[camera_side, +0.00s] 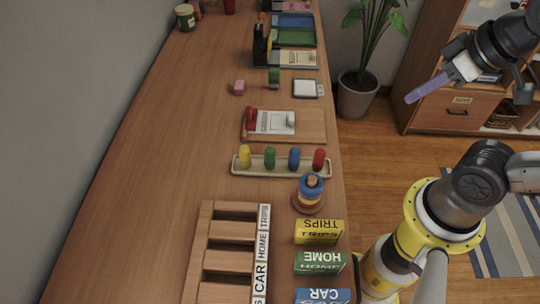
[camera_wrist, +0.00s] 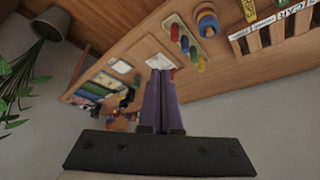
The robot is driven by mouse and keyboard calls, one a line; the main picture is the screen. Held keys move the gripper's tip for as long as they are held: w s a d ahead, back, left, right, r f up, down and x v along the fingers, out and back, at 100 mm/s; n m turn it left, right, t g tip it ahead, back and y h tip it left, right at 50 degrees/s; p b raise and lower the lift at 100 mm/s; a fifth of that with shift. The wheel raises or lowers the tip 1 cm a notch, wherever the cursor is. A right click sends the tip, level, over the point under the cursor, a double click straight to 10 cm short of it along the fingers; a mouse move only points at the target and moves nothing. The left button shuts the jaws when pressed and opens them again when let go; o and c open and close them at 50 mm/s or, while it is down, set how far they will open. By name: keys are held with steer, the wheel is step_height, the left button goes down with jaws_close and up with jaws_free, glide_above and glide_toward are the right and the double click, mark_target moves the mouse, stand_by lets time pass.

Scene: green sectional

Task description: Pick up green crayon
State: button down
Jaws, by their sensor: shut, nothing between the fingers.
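The green crayon (camera_side: 269,158) stands upright in a long pale tray (camera_side: 240,172) on the wooden table, between a yellow crayon (camera_side: 245,156) and a blue crayon (camera_side: 294,157). A red crayon (camera_side: 319,160) stands at the tray's right end. The green crayon also shows small in the wrist view (camera_wrist: 193,53). My gripper (camera_side: 413,98) is shut and empty, its purple fingers together, raised off the table's right side and well away from the tray. The closed fingers also show in the wrist view (camera_wrist: 160,74).
A stacking-ring toy (camera_side: 310,188) stands close to the tray's front right. Behind the tray lies a board with a white card (camera_side: 275,122). Labelled blocks (camera_side: 318,232) and a wooden rack (camera_side: 206,215) are nearer the camera. A potted plant (camera_side: 357,95) stands beyond the table edge. The table's left side is clear.

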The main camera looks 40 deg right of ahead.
steer(key=shift+c, duration=2.2)
jaws_free()
